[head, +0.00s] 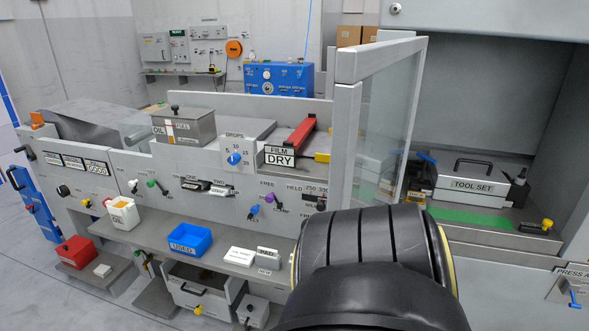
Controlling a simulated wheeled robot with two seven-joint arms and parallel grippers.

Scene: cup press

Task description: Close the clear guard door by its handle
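The clear guard door (388,125) stands open in the head view. It is a see-through panel in a light grey frame, and it sticks out toward me from the machine, left of the press opening (480,100). I cannot make out its handle for certain. A black rounded link of my own arm fills the bottom centre-right and hides what lies below the door. Neither of my grippers shows.
A tool set box (472,184) with a black handle stands on the press bed beside a green strip (470,217). A blue tray (190,241), a white container (122,214) and labelled blocks sit on the front shelf. A red box (75,251) stands lower left.

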